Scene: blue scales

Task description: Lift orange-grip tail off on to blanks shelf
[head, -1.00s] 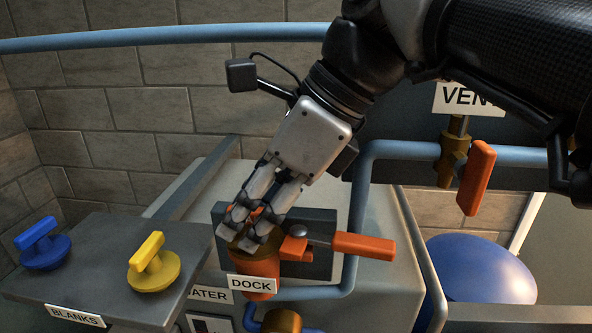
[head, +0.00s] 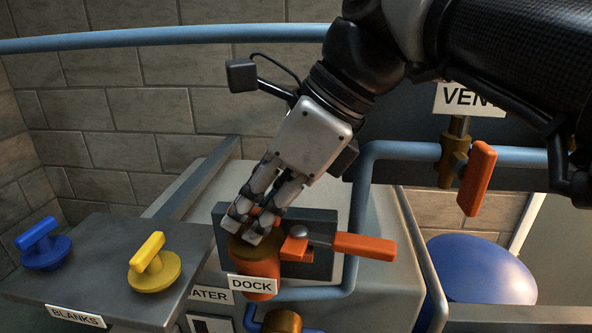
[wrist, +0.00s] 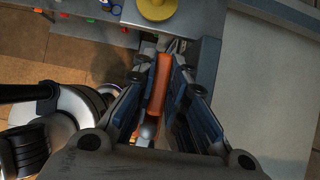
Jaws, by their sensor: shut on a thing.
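The orange-grip tail (head: 266,249) sits in the dock, with a brass-coloured disc above an orange body. My gripper (head: 247,230) comes down from above and is shut on its orange grip, most of which my fingers hide in the head view. In the wrist view the orange grip (wrist: 160,85) shows as a bar between my two fingers. The blanks shelf (head: 95,270) is at the lower left, level and grey. I cannot tell whether the tail is fully seated in the dock.
A blue plug (head: 45,250) and a yellow plug (head: 153,270) stand on the shelf, with bare room between and behind them. An orange lever (head: 362,246) sticks out right of the dock. A pale blue pipe (head: 362,190) runs close by on the right.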

